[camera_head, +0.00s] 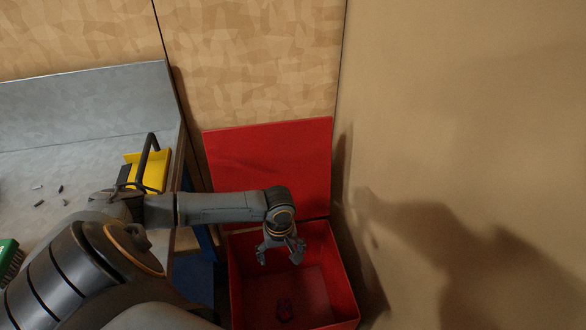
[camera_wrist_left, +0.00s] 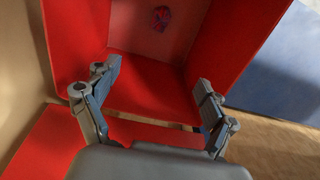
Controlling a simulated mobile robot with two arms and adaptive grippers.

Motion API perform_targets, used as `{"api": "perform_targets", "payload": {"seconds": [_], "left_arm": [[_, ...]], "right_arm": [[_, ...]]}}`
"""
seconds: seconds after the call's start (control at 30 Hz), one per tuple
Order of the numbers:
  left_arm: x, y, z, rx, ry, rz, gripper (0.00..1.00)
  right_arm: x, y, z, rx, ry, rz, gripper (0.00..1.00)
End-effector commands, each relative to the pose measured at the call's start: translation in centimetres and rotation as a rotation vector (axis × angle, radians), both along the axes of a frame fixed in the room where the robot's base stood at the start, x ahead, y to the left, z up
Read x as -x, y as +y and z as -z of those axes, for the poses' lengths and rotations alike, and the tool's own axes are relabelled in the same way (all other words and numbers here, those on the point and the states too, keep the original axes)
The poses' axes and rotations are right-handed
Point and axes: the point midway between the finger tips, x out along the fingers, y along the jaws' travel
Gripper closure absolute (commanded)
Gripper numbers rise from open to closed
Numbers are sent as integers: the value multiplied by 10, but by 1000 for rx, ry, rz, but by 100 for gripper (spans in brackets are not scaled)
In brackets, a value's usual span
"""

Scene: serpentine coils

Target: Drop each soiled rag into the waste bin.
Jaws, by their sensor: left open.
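The red waste bin (camera_head: 236,285) stands on the floor with its lid (camera_head: 270,160) raised at the back. A small crumpled rag, dark red and blue (camera_head: 284,311), lies on the bin's floor; it also shows in the left wrist view (camera_wrist_left: 162,17). My left gripper (camera_head: 281,258) is open and empty, pointing down over the bin's opening. In the left wrist view its two fingers (camera_wrist_left: 152,95) are spread apart, with the bin's red walls (camera_wrist_left: 238,40) beyond them. No other rag is plain in view. My right gripper is not in view.
A grey workbench (camera_head: 60,160) is at the left, with a yellow dustpan-like thing (camera_head: 152,170), a green brush (camera_head: 9,258) and several small dark bits (camera_head: 50,194). A tan wall (camera_head: 440,130) stands close to the bin's right.

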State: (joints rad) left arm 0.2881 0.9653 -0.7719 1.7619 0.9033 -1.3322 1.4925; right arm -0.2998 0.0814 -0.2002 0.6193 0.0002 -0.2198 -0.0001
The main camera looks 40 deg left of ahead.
Motion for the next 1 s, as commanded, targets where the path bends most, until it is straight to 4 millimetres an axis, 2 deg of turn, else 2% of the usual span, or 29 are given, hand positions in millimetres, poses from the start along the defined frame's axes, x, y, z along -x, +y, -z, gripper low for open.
{"api": "perform_targets", "payload": {"seconds": [0.1,0.3,0.47,0.87,1.0], "left_arm": [[-1,0,-25,0,-3,2,16],[0,0,-50,1,-1,1,16],[0,0,-56,-1,0,0,16],[0,0,-56,0,0,0,16],[0,0,-70,-1,-1,0,16]], "right_arm": [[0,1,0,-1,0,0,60],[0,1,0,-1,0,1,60],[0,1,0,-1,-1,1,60],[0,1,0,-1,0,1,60],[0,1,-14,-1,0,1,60]]}}
